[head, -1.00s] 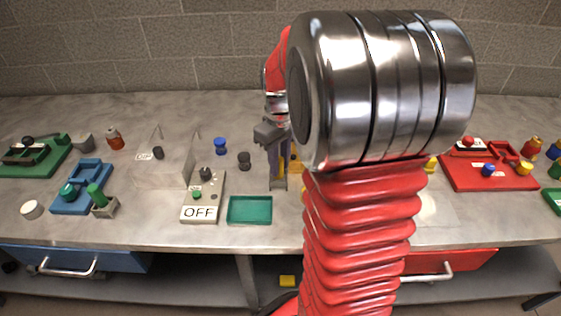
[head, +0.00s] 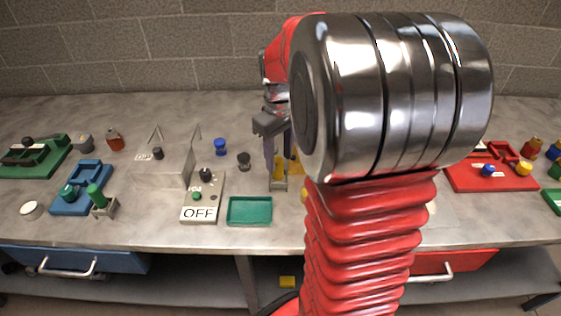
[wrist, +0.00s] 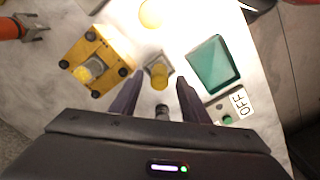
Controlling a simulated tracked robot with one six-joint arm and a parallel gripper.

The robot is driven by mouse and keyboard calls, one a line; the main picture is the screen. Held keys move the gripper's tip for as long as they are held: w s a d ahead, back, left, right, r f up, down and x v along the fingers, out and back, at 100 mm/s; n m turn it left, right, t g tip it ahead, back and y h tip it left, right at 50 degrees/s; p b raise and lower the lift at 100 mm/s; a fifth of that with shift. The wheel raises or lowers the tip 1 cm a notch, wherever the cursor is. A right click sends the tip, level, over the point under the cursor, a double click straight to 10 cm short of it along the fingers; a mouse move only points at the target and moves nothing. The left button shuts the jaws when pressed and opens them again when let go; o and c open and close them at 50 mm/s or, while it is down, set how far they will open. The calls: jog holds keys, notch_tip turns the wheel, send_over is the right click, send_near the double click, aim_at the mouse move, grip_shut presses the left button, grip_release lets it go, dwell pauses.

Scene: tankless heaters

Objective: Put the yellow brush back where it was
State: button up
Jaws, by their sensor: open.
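The yellow brush (wrist: 158,76) appears as a yellow cylinder at a small grey holder (wrist: 171,62) in the wrist view. It also shows in the head view (head: 279,172), upright at the holder, partly hidden by my gripper. My gripper (wrist: 160,88) is open, with its fingers pointing towards the brush from either side. Nothing is held. In the head view my gripper (head: 278,160) is at the brush. I cannot tell whether the fingers touch it or how deeply it sits in the holder.
A green tray (head: 250,211) and the OFF switch panel (head: 203,198) lie close by. A yellow fixture (wrist: 103,53) stands beside the holder in the wrist view. A clear box (head: 172,165) is further left. My arm hides much of the right side.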

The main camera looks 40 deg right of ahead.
notch_tip(320, 180, up, 9)
dwell(0.3)
dwell(0.5)
jog(key=s+a+t, duration=0.2)
jog(key=s+a, duration=0.4)
jog(key=a, duration=0.4)
jog(key=s+a+f+m+t, duration=0.1)
jog(key=s+a+t, duration=0.2)
jog(key=s+a, duration=0.4)
jog(key=shift+a+f+m+t, duration=0.15)
jog(key=shift+a+m+t, duration=0.15)
jog(key=shift+a, duration=1.55)
